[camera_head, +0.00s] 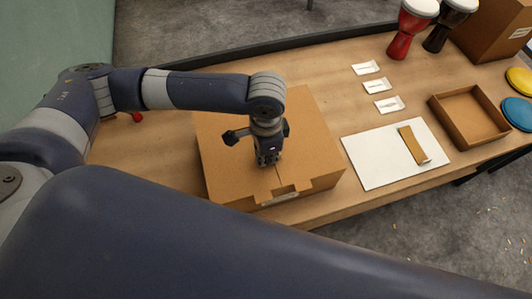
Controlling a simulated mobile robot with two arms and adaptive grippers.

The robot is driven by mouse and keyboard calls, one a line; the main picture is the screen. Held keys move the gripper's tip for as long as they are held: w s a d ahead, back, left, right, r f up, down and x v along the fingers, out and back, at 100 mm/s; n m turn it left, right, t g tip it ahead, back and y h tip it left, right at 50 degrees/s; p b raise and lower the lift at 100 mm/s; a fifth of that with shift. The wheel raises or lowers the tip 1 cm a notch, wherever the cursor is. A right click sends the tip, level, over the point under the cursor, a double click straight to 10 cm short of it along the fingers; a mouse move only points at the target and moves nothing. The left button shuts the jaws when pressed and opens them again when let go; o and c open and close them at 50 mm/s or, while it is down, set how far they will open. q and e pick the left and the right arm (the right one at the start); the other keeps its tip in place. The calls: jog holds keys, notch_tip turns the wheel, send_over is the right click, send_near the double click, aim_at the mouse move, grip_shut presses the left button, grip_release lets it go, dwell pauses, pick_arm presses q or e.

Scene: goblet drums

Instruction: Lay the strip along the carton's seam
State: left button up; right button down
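The closed cardboard carton (318,150) sits on the wooden table in the middle of the view. Its top seam shows as a short line between my gripper and the notched front edge; the rest is hidden under my arm. My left gripper (267,160) points down over the carton's top, at the seam. It is too small and dark to tell whether its fingers are open or touch the cardboard. A brown strip (409,143) with a pale end lies on a white sheet (370,165) right of the carton, apart from the gripper. My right gripper is out of view.
An open shallow cardboard box (437,107) stands right of the sheet. Several small white cards, including one (366,68), lie behind it. Red (408,32) and black (446,27) drums and a large box (497,30) stand at the back right. Yellow and blue discs lie at the right edge.

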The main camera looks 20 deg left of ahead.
pick_arm(q)
jog(key=o, duration=0.5)
notch_tip(320, 180, up, 12)
jog(key=shift+r, duration=0.1)
dwell(0.4)
